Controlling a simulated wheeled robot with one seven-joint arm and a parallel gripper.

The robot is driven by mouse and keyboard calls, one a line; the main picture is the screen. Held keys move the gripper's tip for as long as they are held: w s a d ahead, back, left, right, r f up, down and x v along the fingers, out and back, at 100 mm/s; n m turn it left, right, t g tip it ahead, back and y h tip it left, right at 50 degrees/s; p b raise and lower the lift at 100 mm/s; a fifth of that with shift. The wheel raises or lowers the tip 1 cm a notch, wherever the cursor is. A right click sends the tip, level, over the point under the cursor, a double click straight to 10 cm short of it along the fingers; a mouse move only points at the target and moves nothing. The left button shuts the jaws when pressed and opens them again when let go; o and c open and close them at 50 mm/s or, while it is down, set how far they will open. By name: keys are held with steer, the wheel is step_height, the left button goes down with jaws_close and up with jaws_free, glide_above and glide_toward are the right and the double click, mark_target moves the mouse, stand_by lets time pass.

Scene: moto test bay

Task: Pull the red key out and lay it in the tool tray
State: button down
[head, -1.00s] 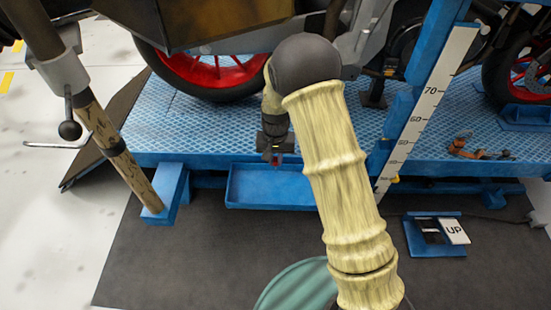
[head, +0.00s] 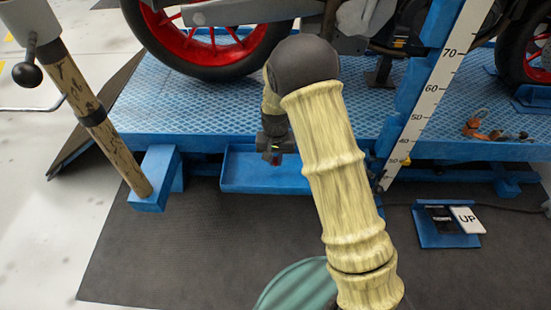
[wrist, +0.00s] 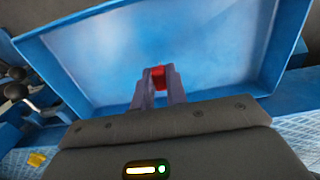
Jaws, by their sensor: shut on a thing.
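The red key (wrist: 158,77) shows as a small red piece between the fingertips of my gripper (wrist: 159,73) in the wrist view. My gripper is shut on it. The blue tool tray (wrist: 85,60) lies beyond and below the fingers, its floor bare where I can see it. In the head view my gripper (head: 275,157) is small and dark, in front of the tray (head: 240,172) hung at the platform's edge. My arm covers the tray's right end there. I cannot tell how high the key is above the tray floor.
A blue lift platform (head: 220,112) bears a motorcycle with a red-rimmed wheel (head: 200,45). A white ruler post (head: 433,90) stands right of my arm. A wooden-looking post (head: 95,120) stands at left. A blue pedal unit (head: 447,238) sits on the floor at right.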

mark_target(276, 160)
steer(key=shift+f, duration=0.15)
steer(key=c, duration=1.3)
jaws_free()
step_height(276, 160, up, 17)
steer(key=p, duration=0.9)
steer(key=shift+r, duration=0.2)
